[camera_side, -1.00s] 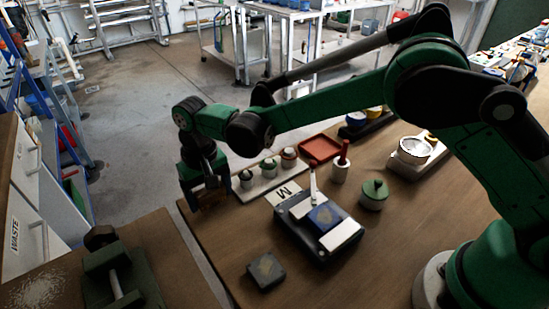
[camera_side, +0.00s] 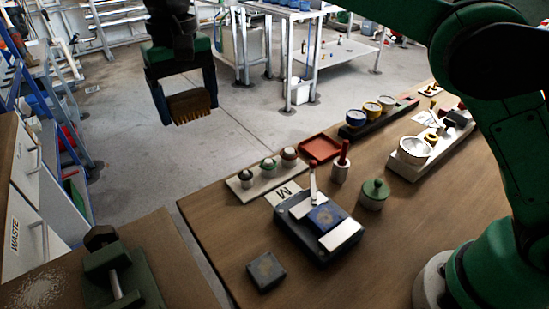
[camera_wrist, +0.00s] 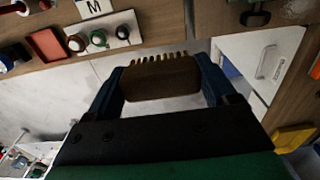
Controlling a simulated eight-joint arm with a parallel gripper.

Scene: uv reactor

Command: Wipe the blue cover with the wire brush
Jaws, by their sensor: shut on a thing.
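My gripper (camera_side: 186,92) is shut on the wire brush (camera_side: 189,106), a brown block with bristles pointing down. It holds the brush high in the air, to the upper left of the bench in the side view. In the wrist view the brush (camera_wrist: 160,80) sits between both fingers. The blue cover (camera_side: 325,216) has a brownish patch and sits on a dark grey device (camera_side: 318,250) with light plates and an upright lever. The cover does not show in the wrist view.
A rack with several capped jars (camera_side: 268,171), a red tray (camera_side: 320,148), a red-handled tool in a white holder (camera_side: 340,169) and a green lidded pot (camera_side: 374,194) surround the device. A small grey block (camera_side: 265,271) lies in front. A green vise (camera_side: 122,277) stands at lower left.

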